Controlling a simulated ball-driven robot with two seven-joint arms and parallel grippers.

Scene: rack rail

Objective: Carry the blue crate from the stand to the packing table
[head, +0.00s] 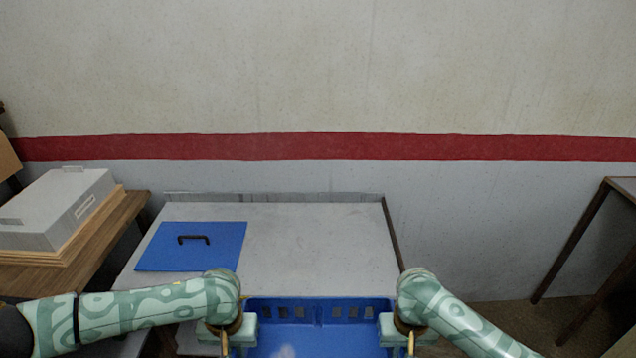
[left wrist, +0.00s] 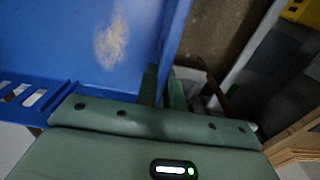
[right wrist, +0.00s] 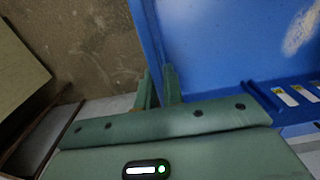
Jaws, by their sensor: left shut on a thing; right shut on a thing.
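The blue crate (head: 318,311) is at the bottom middle of the head view, its lower part cut off by the frame edge. My left gripper (head: 240,335) is shut on the crate's left wall, and my right gripper (head: 398,335) is shut on its right wall. In the left wrist view the fingers (left wrist: 165,90) pinch the crate wall (left wrist: 172,35). In the right wrist view the fingers (right wrist: 160,88) pinch the opposite wall (right wrist: 148,35). The crate's inside shows a pale scuffed patch and no contents. A grey-topped table (head: 310,240) lies just beyond the crate; I cannot tell whether they touch.
A flat blue panel with a dark handle (head: 200,247) lies on the left of the grey table. A grey lidded box (head: 60,208) sits on a wooden table (head: 110,232) at left. Another table (head: 610,200) stands at far right. The grey top's middle and right are clear.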

